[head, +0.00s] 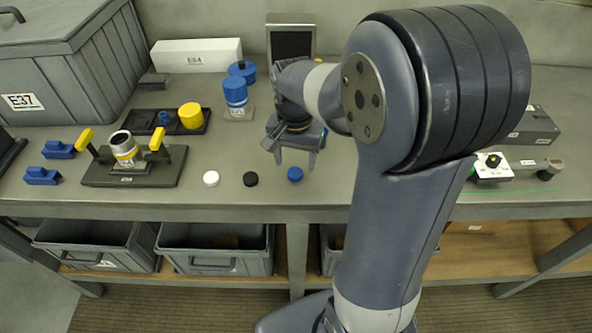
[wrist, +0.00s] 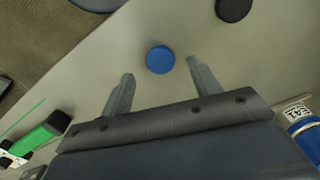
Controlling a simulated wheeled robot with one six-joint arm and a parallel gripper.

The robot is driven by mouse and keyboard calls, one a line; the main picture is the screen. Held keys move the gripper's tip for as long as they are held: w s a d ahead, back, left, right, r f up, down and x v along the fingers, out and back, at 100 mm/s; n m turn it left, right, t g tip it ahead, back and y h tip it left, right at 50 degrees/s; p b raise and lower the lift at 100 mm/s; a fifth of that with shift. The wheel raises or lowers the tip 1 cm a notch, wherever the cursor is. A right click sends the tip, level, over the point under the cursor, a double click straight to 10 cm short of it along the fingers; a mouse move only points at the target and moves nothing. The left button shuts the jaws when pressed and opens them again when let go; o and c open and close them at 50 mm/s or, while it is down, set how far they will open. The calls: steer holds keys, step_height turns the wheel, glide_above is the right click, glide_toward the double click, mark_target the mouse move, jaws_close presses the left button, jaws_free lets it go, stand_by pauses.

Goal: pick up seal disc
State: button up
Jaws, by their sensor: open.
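Three small discs lie in a row near the front edge of the bench: a white disc (head: 211,178), a black disc (head: 250,179) and a blue disc (head: 295,174). I cannot tell from looks which one is called the seal disc. My gripper (head: 295,163) is open and empty above the bench, just behind the blue disc. In the wrist view the blue disc (wrist: 160,59) lies between and slightly beyond the two fingertips, untouched. The black disc (wrist: 233,8) is at the top edge of that view, outside the fingers.
A dark fixture plate (head: 105,176) with yellow clamps and a metal cylinder stands at left. Behind it are a black tray (head: 145,124) with a yellow cap and a blue-topped cylinder (head: 235,92). A switch box (head: 490,168) sits at right. The bench around the discs is clear.

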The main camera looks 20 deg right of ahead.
mark_target(295, 172)
steer(key=shift+f, duration=1.6)
steer(key=shift+c, duration=0.2)
steer(key=c, duration=1)
